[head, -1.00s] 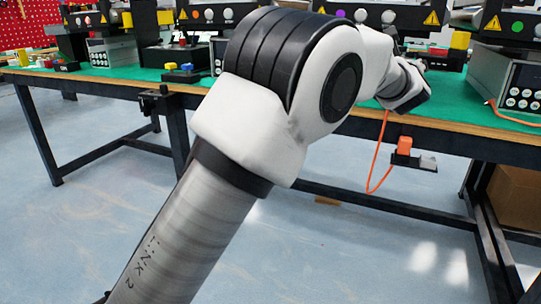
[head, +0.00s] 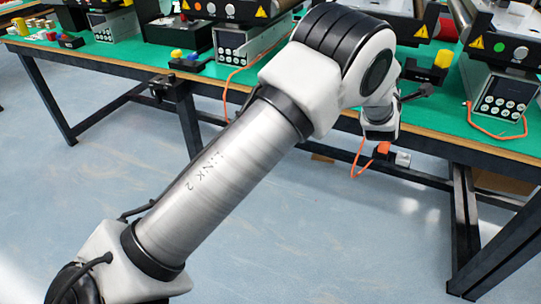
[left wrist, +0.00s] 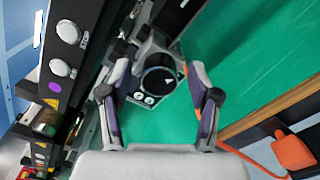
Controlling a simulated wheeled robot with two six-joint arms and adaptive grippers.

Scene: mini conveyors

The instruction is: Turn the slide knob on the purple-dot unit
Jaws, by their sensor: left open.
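In the left wrist view, the purple dot (left wrist: 54,87) is on the dark side rail of a conveyor unit at the left. A large dark round knob (left wrist: 158,81) with a light pointer mark sits on a small grey box (left wrist: 148,48) beside that rail. My left gripper (left wrist: 160,67) is open, its two fingers on either side of the knob in this view. I see no clear contact, and the remaining depth cannot be told. In the head view, my left arm hides the purple dot and the knob. My right gripper is not in view.
The green table (head: 120,52) carries other conveyor units, one with a green dot (head: 499,45). A yellow button (head: 443,59) stands right of my arm. An orange plug (left wrist: 292,151) and its cable are near the table edge. Green tabletop (left wrist: 240,50) right of the knob is clear.

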